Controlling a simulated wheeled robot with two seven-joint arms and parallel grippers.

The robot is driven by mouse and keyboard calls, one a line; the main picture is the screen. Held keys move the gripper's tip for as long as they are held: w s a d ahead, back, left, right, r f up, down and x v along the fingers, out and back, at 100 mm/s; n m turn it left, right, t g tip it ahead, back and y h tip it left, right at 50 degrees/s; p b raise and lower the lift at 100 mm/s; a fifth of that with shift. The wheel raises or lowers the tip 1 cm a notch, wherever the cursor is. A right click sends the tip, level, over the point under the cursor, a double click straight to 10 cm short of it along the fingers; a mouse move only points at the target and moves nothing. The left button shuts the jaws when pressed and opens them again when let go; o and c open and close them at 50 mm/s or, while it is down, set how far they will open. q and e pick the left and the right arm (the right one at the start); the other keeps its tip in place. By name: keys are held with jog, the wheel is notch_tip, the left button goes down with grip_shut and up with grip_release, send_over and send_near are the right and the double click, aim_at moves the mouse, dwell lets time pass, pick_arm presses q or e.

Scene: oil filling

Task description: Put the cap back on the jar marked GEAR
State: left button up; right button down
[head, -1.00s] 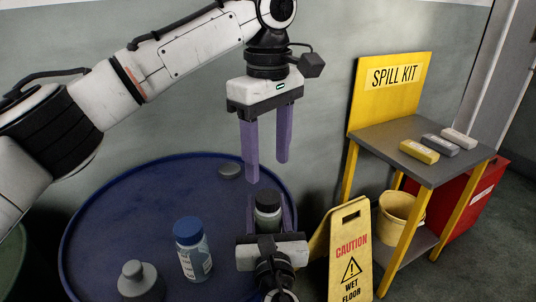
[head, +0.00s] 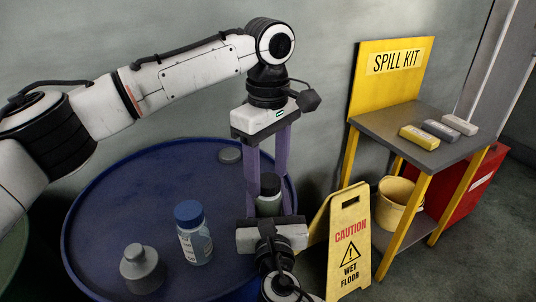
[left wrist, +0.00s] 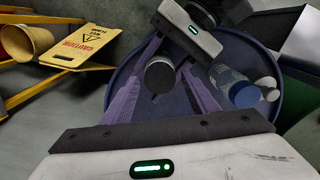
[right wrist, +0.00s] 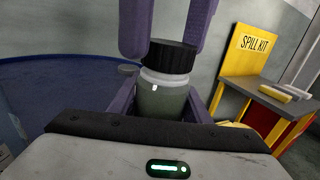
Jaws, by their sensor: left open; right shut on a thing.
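A squat green jar (head: 268,208) stands between the purple fingers of my right gripper (head: 268,200), which is shut on it. The right wrist view also shows the jar (right wrist: 165,102), with a pale neck. Its dark ridged cap (right wrist: 170,57) sits on top; whether it is screwed down I cannot tell. No GEAR marking is readable from here. My left gripper (head: 267,177) points down over the jar, open. Its two fingers straddle the cap in the right wrist view. In the left wrist view the cap's dark top (left wrist: 160,76) shows between the fingers.
The blue drum top (head: 120,205) carries a blue-capped bottle (head: 194,235), a grey bottle (head: 141,268) and a flat grey disc (head: 230,155). A yellow wet-floor sign (head: 349,240) and a spill-kit stand (head: 395,125) are to the right.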

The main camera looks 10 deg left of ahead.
pick_arm(q)
jog(key=shift+f, duration=0.45)
jog(key=shift+c, duration=0.2)
